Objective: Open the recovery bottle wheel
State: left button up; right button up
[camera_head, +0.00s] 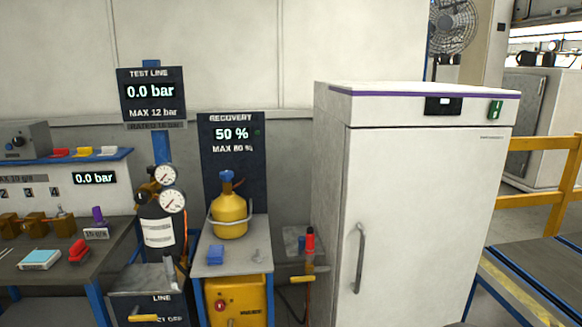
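The yellow recovery bottle (229,216) stands upright on a grey stand in the middle of the picture, with a band around its body. Its blue wheel (226,176) is on top. Whether the wheel is open or shut cannot be told at this size. The dark recovery panel (234,155) behind it reads 50 % and MAX 80 %. Neither of my grippers is in view.
A black bottle with gauges (172,201) stands just left of the recovery bottle. A bench (88,268) with fittings is at the far left. A tall white cabinet (415,200) fills the right.

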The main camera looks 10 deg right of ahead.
aim_at(227, 176)
jog(key=z, duration=0.05)
jog(key=i, duration=1.55)
jog(key=u, duration=0.85)
jog(key=k, duration=0.9)
jog(key=u, duration=0.15)
jog(key=i, duration=0.9)
jog(key=z, duration=0.05)
